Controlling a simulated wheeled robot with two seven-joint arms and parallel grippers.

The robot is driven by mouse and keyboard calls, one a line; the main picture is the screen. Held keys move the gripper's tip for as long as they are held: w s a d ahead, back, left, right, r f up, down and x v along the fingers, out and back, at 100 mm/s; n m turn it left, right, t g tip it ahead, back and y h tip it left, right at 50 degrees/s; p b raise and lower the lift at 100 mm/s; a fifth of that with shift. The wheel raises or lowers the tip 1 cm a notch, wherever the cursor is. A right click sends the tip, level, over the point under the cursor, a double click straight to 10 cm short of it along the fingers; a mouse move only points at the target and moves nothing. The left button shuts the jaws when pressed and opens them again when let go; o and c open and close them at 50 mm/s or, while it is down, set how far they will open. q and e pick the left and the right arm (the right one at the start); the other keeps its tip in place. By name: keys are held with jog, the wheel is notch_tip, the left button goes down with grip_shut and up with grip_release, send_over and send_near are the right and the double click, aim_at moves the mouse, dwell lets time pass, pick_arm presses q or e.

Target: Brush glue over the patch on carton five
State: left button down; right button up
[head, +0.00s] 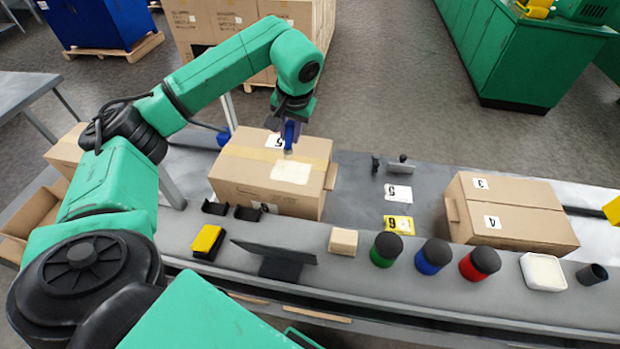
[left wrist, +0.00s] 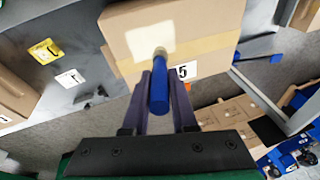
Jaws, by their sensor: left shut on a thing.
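The carton labelled 5 (head: 245,190) stands on the grey bench at left centre. My left gripper (head: 290,117) is above the carton, shut on a blue-handled brush (head: 289,137). In the left wrist view the brush (left wrist: 159,90) sits between the fingers of this gripper (left wrist: 160,85), its pale tip over the patch's edge. I cannot tell whether the tip touches. My right gripper is not in view.
A carton marked 3 and 4 (head: 510,210) stands at right. Along the front are a yellow-black block (head: 208,242), a dark stand (head: 275,255), a beige block (head: 343,240), green, blue and red jars, a white tub (head: 543,272) and a dark cup (head: 592,274).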

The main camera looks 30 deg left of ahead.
pick_arm(q)
jog(key=w+a+r+t, duration=0.1)
jog(key=a+r, duration=0.3)
jog(key=a, duration=0.3)
jog(key=shift+n, duration=0.3)
jog(key=f+b, duration=0.1)
jog(key=b, duration=0.1)
jog(key=f+b, duration=0.3)
jog(key=b, duration=0.1)
jog(key=shift+d+f+b, duration=0.25)
jog(key=shift+f+b, duration=0.1)
jog(key=shift+b, duration=0.05)
